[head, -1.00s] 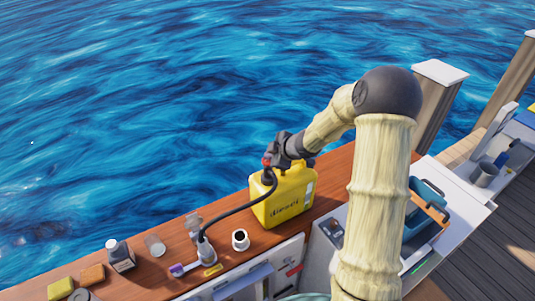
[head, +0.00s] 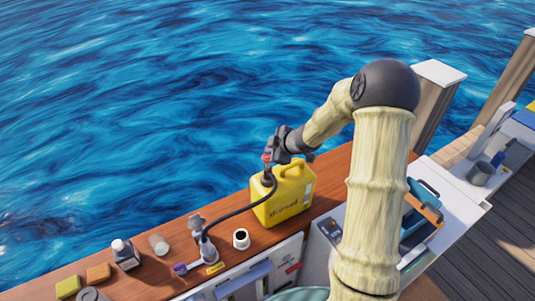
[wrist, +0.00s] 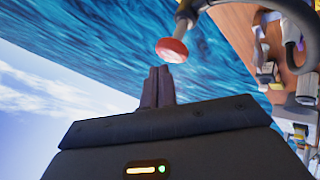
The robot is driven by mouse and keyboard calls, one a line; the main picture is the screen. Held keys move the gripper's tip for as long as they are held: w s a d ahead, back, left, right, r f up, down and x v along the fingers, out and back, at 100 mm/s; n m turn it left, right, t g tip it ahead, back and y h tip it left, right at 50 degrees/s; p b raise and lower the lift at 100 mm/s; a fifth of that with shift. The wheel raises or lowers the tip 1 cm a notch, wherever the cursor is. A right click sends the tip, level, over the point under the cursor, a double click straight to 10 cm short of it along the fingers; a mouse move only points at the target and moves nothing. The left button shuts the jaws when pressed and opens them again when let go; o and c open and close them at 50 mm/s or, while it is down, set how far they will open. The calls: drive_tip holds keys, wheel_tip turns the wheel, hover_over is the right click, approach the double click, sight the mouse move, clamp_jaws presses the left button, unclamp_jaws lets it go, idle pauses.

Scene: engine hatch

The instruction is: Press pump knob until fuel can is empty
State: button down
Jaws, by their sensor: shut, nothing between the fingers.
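A yellow fuel can (head: 285,200) stands upright on the brown wooden counter, with lettering on its front. A red pump knob (head: 267,157) sits above the can's left side. A dark hose (head: 235,212) runs from the pump, left and down, to a fitting on the counter. My gripper (head: 272,152) is over the can, right at the knob. In the wrist view, its fingers (wrist: 160,72) are together and empty. The red knob (wrist: 172,50) shows just beyond the fingertips; I cannot tell whether they touch. The fuel level inside the can is not visible.
A white cup (head: 240,239) with dark contents stands left of the can. A dark bottle (head: 125,254), a clear glass (head: 159,244) and small blocks (head: 98,273) stand farther left. A blue and orange toolbox (head: 421,215) sits at the right. Open water lies behind the counter.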

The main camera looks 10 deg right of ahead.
drive_tip(key=shift+r, duration=0.1)
wheel_tip(320, 180, up, 5)
drive_tip(key=p, duration=0.5)
drive_tip(key=shift+r, duration=0.1)
idle(0.3)
idle(0.4)
drive_tip(key=shift+s+m, duration=0.2)
drive_tip(key=shift+m, duration=0.1)
drive_tip(key=s+f+m+g+h+b, duration=0.2)
drive_tip(key=s+m+b, duration=0.6)
drive_tip(key=s, duration=2)
drive_tip(key=a+m+g+h, duration=0.1)
drive_tip(key=m+g+h, duration=0.1)
drive_tip(key=m, duration=0.4)
drive_tip(key=shift+s+g+h, duration=0.15)
drive_tip(key=shift+g+h, duration=0.15)
drive_tip(key=shift+g, duration=0.4)
